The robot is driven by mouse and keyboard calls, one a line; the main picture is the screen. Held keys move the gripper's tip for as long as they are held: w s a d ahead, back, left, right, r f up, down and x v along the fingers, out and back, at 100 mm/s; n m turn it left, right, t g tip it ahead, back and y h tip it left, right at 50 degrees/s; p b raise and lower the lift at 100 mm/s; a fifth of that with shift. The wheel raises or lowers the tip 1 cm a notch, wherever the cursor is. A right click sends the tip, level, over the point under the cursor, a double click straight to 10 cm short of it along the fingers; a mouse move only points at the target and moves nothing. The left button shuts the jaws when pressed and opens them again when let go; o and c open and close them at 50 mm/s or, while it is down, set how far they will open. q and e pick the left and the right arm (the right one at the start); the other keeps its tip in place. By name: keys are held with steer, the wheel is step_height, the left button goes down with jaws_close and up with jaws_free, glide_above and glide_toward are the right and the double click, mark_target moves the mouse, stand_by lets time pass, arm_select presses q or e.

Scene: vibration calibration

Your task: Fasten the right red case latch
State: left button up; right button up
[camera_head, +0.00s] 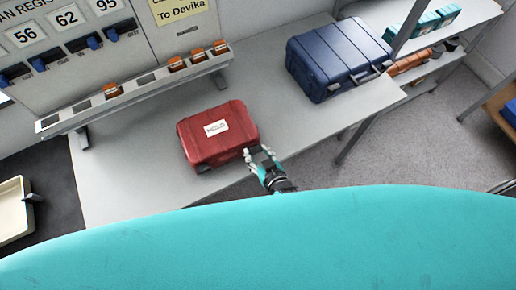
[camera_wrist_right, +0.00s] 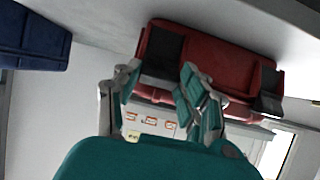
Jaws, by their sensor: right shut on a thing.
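The red case (camera_head: 215,135) lies closed on the grey workbench, with a white label on its lid. In the right wrist view the red case (camera_wrist_right: 222,55) appears upside down, with a dark latch (camera_wrist_right: 163,50) near its left end and another dark latch (camera_wrist_right: 268,84) near its right end. My right gripper (camera_head: 256,155) is at the case's front right corner. In the wrist view its fingers (camera_wrist_right: 160,85) stand on either side of the right case latch, shut on it; the exact contact is partly hidden by the fingers. My left gripper is not in view.
A blue case (camera_head: 335,60) stands on the bench at the back right. A rack (camera_head: 140,92) with several orange pieces runs behind the red case. A cream tray (camera_head: 12,212) is at the far left. The bench (camera_head: 130,185) left of the red case is clear.

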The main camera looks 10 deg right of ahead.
stand_by(0.3)
steer(key=o, duration=1.2)
steer(key=v, duration=1.2)
steer(key=shift+r, duration=0.1)
